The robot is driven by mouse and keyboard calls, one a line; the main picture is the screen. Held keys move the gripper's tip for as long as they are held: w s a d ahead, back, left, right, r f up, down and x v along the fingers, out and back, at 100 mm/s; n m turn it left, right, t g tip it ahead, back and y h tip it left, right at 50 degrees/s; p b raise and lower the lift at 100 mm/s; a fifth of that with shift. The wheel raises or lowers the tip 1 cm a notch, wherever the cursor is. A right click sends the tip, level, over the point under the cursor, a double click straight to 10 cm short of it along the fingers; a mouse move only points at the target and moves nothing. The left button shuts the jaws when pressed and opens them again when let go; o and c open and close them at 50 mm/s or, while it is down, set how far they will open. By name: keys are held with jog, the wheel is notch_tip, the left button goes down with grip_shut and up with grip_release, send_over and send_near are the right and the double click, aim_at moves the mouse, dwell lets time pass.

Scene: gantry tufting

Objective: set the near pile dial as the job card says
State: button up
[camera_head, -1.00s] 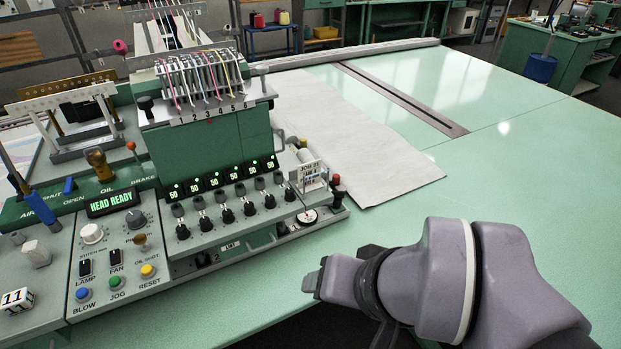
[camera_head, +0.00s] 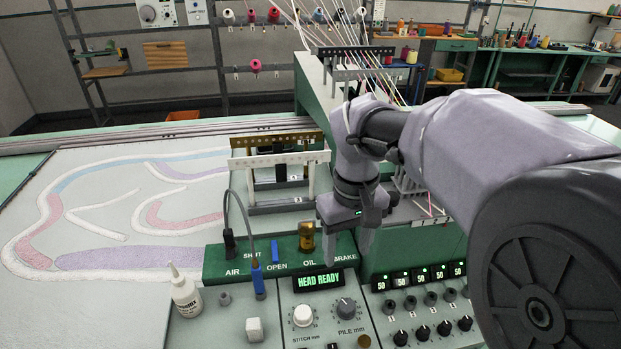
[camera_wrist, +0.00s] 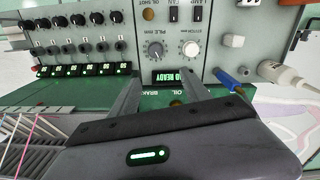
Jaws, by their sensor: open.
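The dark pile dial (camera_head: 345,308) is marked PILE mm and sits on the grey control panel below the HEAD READY display (camera_head: 319,281). It also shows in the wrist view (camera_wrist: 157,48); its setting is too small to read. The pale stitch dial (camera_head: 303,316) is just left of it. My gripper (camera_head: 350,248) is open and empty, fingers pointing down, above the green strip behind the panel. In the wrist view, my gripper's fingers (camera_wrist: 163,84) spread either side of the display, short of the dial and apart from it. The job card is out of view now.
A brass oil knob (camera_head: 307,236), a blue air lever (camera_head: 257,279) and a white glue bottle (camera_head: 185,292) stand left of my gripper. Black knobs under several green 50 displays (camera_head: 403,280) lie to the right. Tufted cloth (camera_head: 125,205) covers the left table.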

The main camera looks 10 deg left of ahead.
jog(key=b, duration=0.3)
send_over(347, 305)
notch_tip(347, 305, down, 5)
notch_tip(347, 305, down, 12)
jog(key=b, duration=0.3)
jog(key=shift+f, duration=0.15)
jog(key=shift+c, duration=0.2)
grip_shut()
